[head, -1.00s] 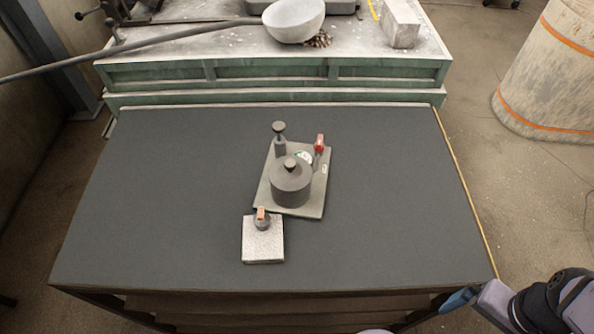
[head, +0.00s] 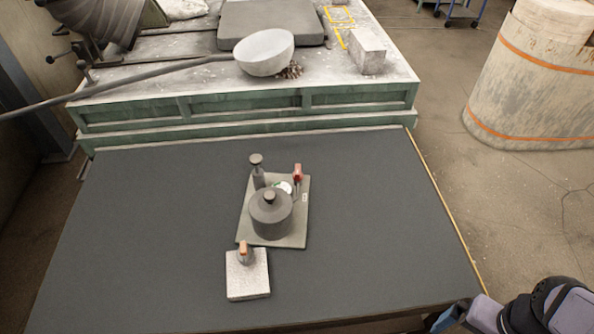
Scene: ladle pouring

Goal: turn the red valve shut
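The red valve handle (head: 298,172) stands upright at the back right corner of a grey-green base plate (head: 296,232) on the dark table. A dark round pot-like body (head: 271,217) with a knob on top sits on the same plate, with a dark knobbed post (head: 257,171) at the back left. A small dial, white and green, is partly hidden behind the round body. Only part of my arm shows at the bottom right corner, well away from the valve. My gripper cannot be made out.
A pale block (head: 247,284) with an orange-red handled fitting (head: 243,249) stands in front of the plate. The table (head: 380,220) is otherwise clear. Behind it, a green bench (head: 250,108) holds a white ladle bowl (head: 264,53) with a long handle.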

